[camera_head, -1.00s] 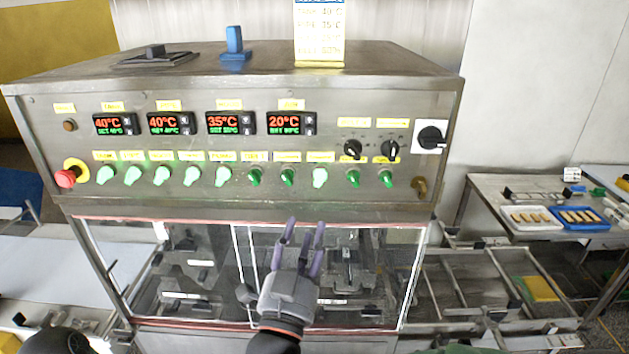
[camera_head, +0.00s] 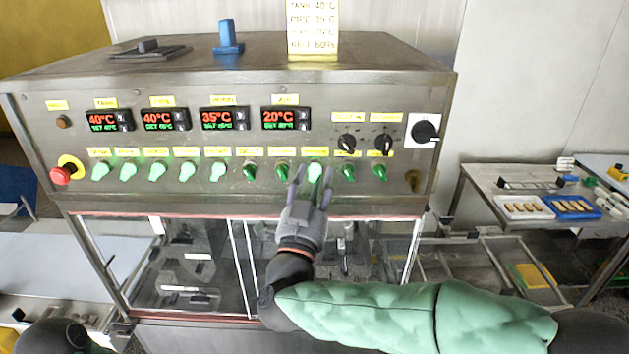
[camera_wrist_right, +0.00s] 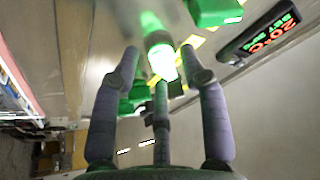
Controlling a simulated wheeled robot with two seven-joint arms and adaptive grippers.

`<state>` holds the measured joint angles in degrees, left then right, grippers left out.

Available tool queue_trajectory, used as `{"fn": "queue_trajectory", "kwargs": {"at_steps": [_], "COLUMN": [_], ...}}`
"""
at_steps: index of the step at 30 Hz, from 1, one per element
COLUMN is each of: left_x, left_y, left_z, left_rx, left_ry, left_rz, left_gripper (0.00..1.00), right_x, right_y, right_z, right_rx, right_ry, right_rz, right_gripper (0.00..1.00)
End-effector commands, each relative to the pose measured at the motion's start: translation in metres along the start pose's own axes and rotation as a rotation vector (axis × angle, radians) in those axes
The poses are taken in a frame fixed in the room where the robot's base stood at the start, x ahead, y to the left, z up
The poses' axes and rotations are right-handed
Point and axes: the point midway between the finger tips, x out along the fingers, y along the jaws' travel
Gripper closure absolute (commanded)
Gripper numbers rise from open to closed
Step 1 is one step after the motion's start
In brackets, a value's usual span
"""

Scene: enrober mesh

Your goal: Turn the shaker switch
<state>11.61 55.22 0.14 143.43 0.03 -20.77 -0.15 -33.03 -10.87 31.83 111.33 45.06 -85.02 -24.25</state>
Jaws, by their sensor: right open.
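A row of green rotary switches runs along the steel control panel (camera_head: 230,185), each under a yellow label. The label words are too small to read, so I cannot tell which is the shaker switch. My right gripper (camera_head: 312,178) is open, fingers pointing up at a brightly lit green switch (camera_head: 315,172) right of the panel's middle. In the right wrist view this lit switch (camera_wrist_right: 158,50) shows between the spread fingers of the gripper (camera_wrist_right: 158,75); contact cannot be told. The neighbouring switches (camera_head: 250,172) and (camera_head: 348,172) are darker green. My left gripper is not in view.
A red emergency stop (camera_head: 61,176) is at the panel's left. Black knobs (camera_head: 346,142) and a black rotary switch (camera_head: 426,131) sit at the right. Temperature displays (camera_head: 286,118) are above the row. Clear panes (camera_head: 190,265) lie below. A side table (camera_head: 480,185) holds trays.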

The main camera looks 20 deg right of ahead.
Motion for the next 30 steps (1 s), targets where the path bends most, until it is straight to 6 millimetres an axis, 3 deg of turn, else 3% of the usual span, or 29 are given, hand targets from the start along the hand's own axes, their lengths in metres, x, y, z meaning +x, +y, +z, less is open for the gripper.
{"fn": "queue_trajectory", "kwargs": {"at_steps": [6, 11, 22, 30], "left_x": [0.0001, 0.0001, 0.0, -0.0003], "left_y": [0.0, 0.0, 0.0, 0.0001], "left_z": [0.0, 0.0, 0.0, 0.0], "left_rx": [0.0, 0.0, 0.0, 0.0], "left_ry": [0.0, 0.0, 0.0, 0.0], "left_rz": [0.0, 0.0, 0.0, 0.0], "left_gripper": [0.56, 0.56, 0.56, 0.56], "right_x": [0.0003, 0.0002, 0.0006, 0.0011], "right_y": [0.0001, 0.0001, 0.0006, 0.0021], "right_z": [0.0, 0.0, -0.001, -0.0023], "right_rx": [0.0, 0.001, -0.02, -0.147], "right_ry": [0.0, 0.0, 0.002, 0.003], "right_rz": [0.0, 0.0, -0.008, -0.06], "right_gripper": [0.56, 0.99, 1.0, 1.0]}}
